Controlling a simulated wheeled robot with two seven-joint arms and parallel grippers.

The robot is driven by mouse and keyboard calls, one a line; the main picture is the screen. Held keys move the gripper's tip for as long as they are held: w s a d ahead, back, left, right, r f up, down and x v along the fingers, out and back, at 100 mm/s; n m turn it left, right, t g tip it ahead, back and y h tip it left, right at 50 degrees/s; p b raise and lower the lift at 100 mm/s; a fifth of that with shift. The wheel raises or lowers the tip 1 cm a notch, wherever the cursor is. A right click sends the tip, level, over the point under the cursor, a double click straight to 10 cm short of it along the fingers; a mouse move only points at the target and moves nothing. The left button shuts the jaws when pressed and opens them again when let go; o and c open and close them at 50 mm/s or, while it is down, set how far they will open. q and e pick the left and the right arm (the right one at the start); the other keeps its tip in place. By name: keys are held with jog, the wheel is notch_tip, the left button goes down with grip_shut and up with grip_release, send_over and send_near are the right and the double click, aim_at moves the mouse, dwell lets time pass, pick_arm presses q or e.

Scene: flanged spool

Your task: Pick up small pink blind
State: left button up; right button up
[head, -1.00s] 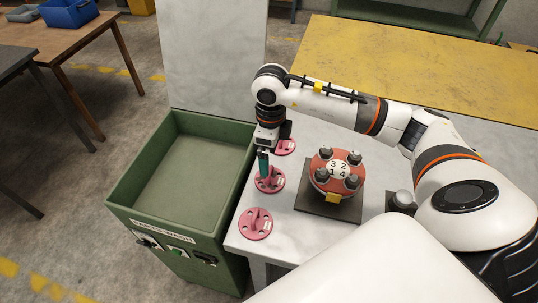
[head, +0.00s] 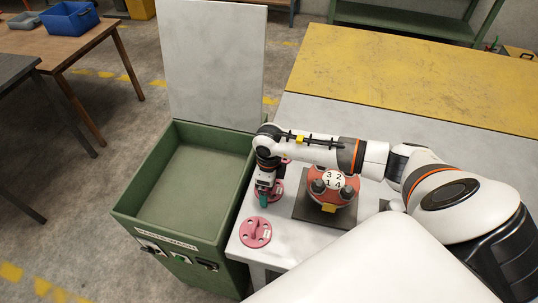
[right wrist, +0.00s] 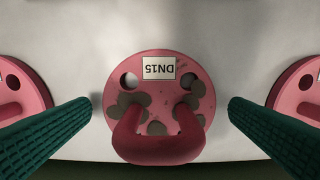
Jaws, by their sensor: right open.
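Three pink round blinds with loop handles lie in a row on the light table. The near one (head: 256,233) is clear; the middle one (head: 277,190) and the far one (head: 287,161) are partly hidden by my right arm. My right gripper (head: 264,199) is over the middle blind, fingers pointing down. In the right wrist view a pink blind labelled DN15 (right wrist: 160,91) sits centred between the open green fingers (right wrist: 160,108). Its handle is toward the picture's bottom, with no finger visibly touching it. My left gripper is out of view.
A spool with a red, bolted flange (head: 333,186) stands on a dark plate (head: 312,212) right of the blinds. A green open bin (head: 130,215) with a raised lid (head: 213,60) stands left of the table. Blinds flank the centred one (right wrist: 22,92) in the wrist view.

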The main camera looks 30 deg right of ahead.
jog(key=shift+f, duration=0.2)
jog(key=shift+w+r, duration=0.1)
jog(key=c, duration=0.9)
